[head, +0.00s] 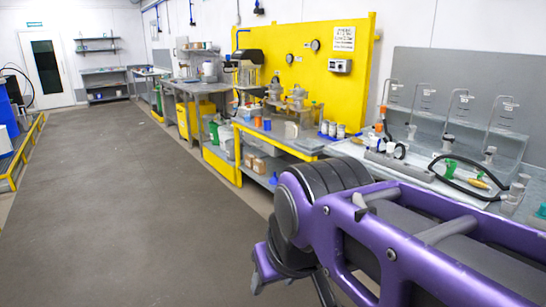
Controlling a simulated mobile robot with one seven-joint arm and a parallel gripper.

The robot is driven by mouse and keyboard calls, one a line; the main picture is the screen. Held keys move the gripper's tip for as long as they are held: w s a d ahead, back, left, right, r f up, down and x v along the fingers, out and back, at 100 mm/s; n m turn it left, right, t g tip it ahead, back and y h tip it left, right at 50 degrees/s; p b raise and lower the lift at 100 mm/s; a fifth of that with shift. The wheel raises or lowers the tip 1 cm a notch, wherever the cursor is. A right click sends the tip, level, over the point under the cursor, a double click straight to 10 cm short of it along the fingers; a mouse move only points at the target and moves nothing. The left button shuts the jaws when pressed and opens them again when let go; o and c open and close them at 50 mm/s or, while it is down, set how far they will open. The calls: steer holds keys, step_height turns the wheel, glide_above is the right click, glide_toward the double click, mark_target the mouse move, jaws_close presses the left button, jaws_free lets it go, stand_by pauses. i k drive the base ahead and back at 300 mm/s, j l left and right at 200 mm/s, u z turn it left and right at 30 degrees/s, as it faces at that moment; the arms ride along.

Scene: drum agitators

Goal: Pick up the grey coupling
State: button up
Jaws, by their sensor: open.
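I cannot single out the grey coupling for certain. Several small grey fittings (517,190) stand on the right-hand bench among tubes and glass-like panels. Grey metal pieces (297,97) also stand on the yellow-backed bench, too small to identify. My purple and black arm fills the lower right. Part of my gripper (268,272) shows below the black joint, with a grey tip, over the floor in front of the benches. It is open, and nothing is seen in it. It is apart from the bench items; the rest of it is hidden by my arm.
The right-hand bench (345,149) holds a black hose (455,185) and upright clear panels. Boxes sit on a lower shelf. Grey floor (110,200) at left is clear, with a yellow rail (22,155) at its edge.

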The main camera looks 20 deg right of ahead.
mark_target(516, 189)
steer(key=z, duration=2.3)
steer(key=i+l, duration=0.2)
steer(key=i, duration=0.6)
steer(key=i+l+z, duration=0.15)
steer(key=i, duration=0.7)
steer(key=i+l, duration=0.15)
steer(key=i, duration=0.65)
steer(key=l+z, duration=0.05)
